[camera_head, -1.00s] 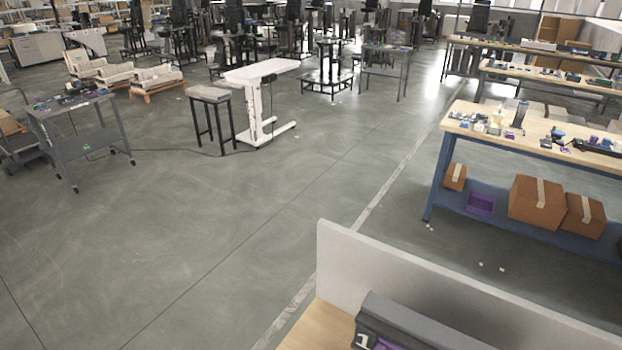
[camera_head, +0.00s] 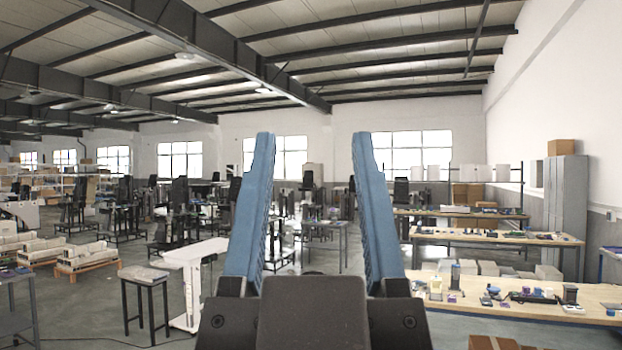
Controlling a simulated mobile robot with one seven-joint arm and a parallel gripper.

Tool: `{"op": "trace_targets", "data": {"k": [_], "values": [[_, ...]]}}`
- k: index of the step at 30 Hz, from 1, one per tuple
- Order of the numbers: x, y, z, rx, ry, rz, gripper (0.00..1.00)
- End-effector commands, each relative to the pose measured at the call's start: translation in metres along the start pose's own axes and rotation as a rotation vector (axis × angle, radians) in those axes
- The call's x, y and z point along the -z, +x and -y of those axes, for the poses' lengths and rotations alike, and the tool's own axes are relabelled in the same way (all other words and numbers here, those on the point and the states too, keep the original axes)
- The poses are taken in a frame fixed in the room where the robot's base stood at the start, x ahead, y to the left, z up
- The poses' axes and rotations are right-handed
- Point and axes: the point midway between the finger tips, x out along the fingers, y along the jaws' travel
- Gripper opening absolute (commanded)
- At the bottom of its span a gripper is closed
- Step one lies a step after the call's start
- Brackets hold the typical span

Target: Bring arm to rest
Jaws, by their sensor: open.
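My gripper (camera_head: 312,205) shows large at the bottom middle of the head view, close to the camera. Its two blue fingers point up and stand wide apart, with a dark grey mount below them. It is open, and nothing is held between the fingers. Only the distant workshop shows through the gap. The rest of my arm is not visible.
A wooden-topped workbench (camera_head: 535,301) with small items stands at the lower right, with more benches behind it. A white lift table (camera_head: 196,252) and a dark stool (camera_head: 143,273) stand at the left. Grey floor (camera_head: 90,305) lies open at the lower left.

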Motion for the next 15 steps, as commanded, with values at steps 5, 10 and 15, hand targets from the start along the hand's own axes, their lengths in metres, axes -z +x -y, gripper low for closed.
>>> {"op": "trace_targets", "data": {"k": [5,10,15], "values": [[-0.001,0.000,0.000,0.001,-0.001,0.004,0.60],[-0.013,-0.012,0.001,0.002,0.000,0.006,0.60],[-0.038,-0.037,0.002,0.005,0.005,0.006,0.60]]}}
